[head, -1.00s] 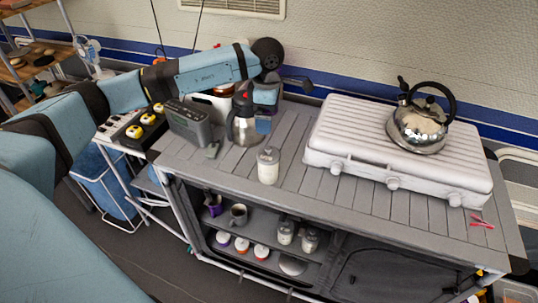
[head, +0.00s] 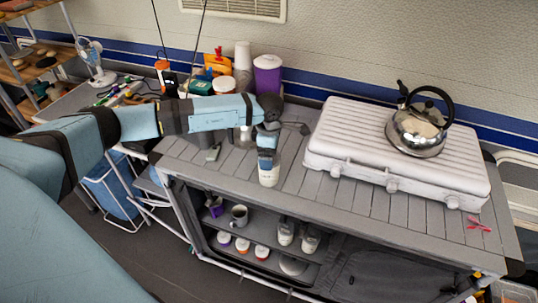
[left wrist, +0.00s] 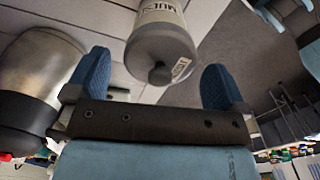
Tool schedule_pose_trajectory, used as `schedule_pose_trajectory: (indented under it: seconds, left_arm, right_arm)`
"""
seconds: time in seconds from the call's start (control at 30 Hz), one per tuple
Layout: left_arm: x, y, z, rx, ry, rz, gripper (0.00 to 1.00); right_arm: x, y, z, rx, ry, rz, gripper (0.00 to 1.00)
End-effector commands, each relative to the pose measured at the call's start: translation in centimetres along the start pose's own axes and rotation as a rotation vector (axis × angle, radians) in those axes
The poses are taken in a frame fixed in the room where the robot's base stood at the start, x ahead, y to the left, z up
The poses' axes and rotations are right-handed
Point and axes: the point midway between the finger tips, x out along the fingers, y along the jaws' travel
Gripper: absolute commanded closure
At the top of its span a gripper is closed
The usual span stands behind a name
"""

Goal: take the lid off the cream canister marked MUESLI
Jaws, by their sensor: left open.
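The cream canister (head: 268,176) stands upright near the front edge of the grey slatted counter. In the left wrist view its label band (left wrist: 160,8) shows part of the MUESLI lettering. Its grey lid (left wrist: 150,42) is on, with a small dark knob (left wrist: 158,73) and a tag on top. My left gripper (head: 267,150) is directly above the canister, pointing down. In the left wrist view the blue fingers are apart, one on each side of the knob, with nothing held. The head view hides the lid behind the gripper. My right gripper is not in view.
A metal flask (left wrist: 35,85) stands close beside the gripper in the left wrist view. A white case stove (head: 400,155) with a kettle (head: 416,133) takes up the counter's right. A purple container (head: 267,76) and other items stand behind my arm. Shelves with mugs and jars lie below.

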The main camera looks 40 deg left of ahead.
Motion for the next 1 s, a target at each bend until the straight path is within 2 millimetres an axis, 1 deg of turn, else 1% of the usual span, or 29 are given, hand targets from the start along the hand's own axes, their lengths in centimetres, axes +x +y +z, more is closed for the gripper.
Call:
schedule_pose_trajectory:
  seconds: [0.13,0.33,0.37,0.63,0.77,0.87,0.97,1.0]
  left_arm:
    - [0.0,0.0,0.0,0.000,0.000,0.000,0.00]
    - [0.0,0.0,0.0,0.000,-0.001,0.000,0.46]
    - [0.0,0.0,0.0,0.000,-0.001,0.000,0.48]
    - [-0.1,0.0,0.0,0.000,-0.001,0.000,0.48]
    - [-0.7,0.0,0.1,0.001,-0.002,0.001,0.48]
    - [-1.6,0.1,0.0,0.001,-0.002,0.001,0.48]
    - [-3.4,0.1,0.0,0.002,-0.002,0.004,0.48]
    - [-4.2,0.1,0.0,0.001,-0.003,0.004,0.48]
  right_arm:
    - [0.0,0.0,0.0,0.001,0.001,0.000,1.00]
    - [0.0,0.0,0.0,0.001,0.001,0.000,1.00]
    - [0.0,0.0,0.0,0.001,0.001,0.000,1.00]
    - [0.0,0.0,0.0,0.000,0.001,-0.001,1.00]
    - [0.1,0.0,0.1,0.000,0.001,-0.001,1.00]
    - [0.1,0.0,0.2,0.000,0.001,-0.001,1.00]
    - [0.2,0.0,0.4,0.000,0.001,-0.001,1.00]
    - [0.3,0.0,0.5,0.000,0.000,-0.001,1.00]
